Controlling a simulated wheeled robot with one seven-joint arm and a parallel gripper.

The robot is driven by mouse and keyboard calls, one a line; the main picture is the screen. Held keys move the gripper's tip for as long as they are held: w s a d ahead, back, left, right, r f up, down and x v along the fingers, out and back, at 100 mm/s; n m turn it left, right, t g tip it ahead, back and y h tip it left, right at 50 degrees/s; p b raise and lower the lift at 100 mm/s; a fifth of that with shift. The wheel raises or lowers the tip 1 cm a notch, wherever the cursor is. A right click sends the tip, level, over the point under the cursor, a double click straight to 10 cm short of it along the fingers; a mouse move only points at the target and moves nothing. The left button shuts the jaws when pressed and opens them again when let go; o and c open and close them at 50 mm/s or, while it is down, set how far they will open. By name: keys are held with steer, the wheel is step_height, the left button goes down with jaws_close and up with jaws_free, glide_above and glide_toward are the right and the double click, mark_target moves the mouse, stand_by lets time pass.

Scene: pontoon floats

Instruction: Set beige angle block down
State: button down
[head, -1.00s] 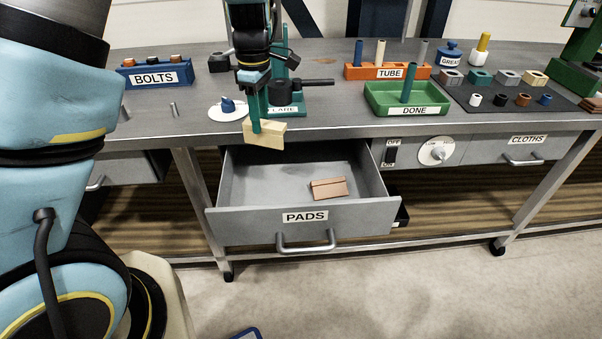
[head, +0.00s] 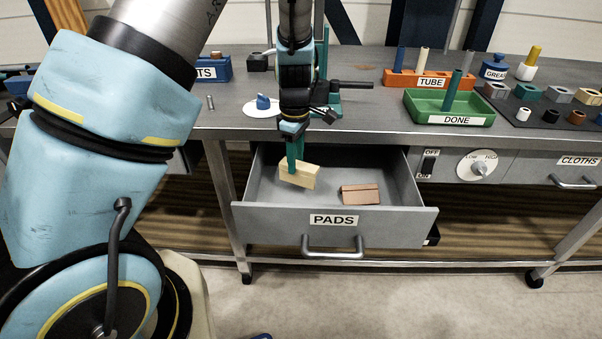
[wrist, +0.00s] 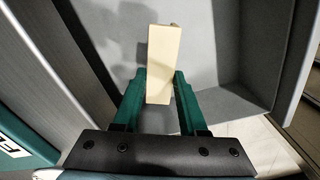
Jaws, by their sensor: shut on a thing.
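The beige angle block (head: 304,176) is held by my gripper (head: 294,166) over the left part of the open drawer labelled PADS (head: 400,224). In the wrist view the beige block (wrist: 163,62) sits between the green fingers of my gripper (wrist: 160,92), with the grey drawer floor (wrist: 205,85) beyond it. I cannot tell whether the block touches the drawer floor. A brown angle block (head: 361,194) lies in the drawer to the right of the beige one, apart from it.
The bench edge (head: 380,139) runs just behind the drawer. On the bench stand the green DONE tray (head: 450,119), the orange TUBE rack (head: 430,82) and a white round plate (head: 258,110). Bare drawer floor shows around the brown block.

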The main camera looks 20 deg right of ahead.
glide_above(296, 192)
steer(key=shift+f, duration=2.15)
steer(key=shift+f, duration=0.2)
steer(key=shift+c, duration=2.3)
jaws_free()
